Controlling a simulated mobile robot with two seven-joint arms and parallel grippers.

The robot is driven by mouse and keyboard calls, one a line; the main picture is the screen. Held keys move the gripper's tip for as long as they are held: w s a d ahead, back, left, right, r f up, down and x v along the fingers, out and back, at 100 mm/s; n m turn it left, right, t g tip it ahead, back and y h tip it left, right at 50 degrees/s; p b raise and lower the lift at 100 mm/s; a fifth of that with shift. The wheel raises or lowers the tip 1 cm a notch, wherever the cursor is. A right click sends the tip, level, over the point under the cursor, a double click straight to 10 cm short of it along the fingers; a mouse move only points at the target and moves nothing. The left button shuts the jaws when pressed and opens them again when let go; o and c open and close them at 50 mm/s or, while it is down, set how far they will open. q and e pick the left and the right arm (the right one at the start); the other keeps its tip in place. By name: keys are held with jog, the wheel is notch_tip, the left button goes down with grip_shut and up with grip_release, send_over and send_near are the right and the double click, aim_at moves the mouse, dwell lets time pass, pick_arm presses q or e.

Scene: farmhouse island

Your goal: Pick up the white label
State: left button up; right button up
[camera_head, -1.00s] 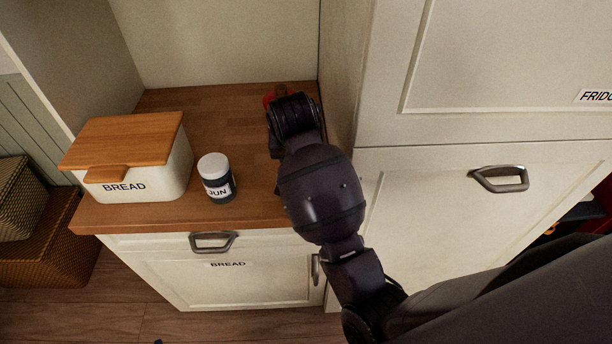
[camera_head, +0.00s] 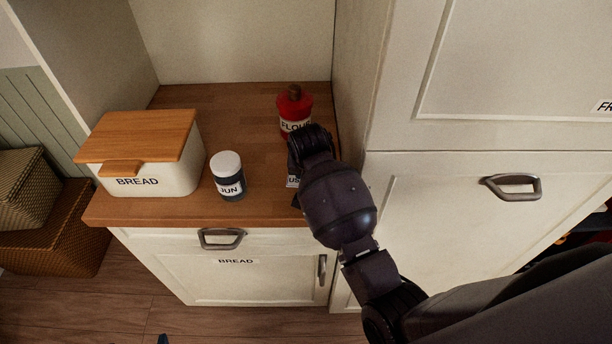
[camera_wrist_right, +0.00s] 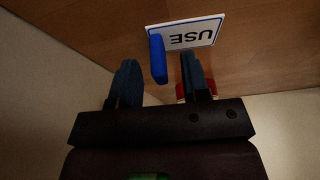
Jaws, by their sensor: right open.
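The white label (camera_wrist_right: 190,33) has a blue border and reads "USE" upside down in the right wrist view. It is on the wooden counter; in the head view only a small part of it (camera_head: 293,181) shows beside my right wrist. A blue upright piece (camera_wrist_right: 157,58) is at the label's left end. My right gripper (camera_wrist_right: 160,62) is open, with one finger on each side of the blue piece and a gap to the left finger. I cannot tell whether the right finger touches the label. The head view hides these fingers behind my wrist.
A red FLOUR canister (camera_head: 293,106) stands behind my right wrist, close to the cabinet wall. A JUN jar (camera_head: 229,178) and a BREAD box (camera_head: 150,166) stand to the left. Bare counter (camera_head: 236,120) lies between the box and the canister.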

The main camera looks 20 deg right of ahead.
jog(key=shift+w+f, duration=0.15)
jog(key=shift+f, duration=0.1)
grip_shut()
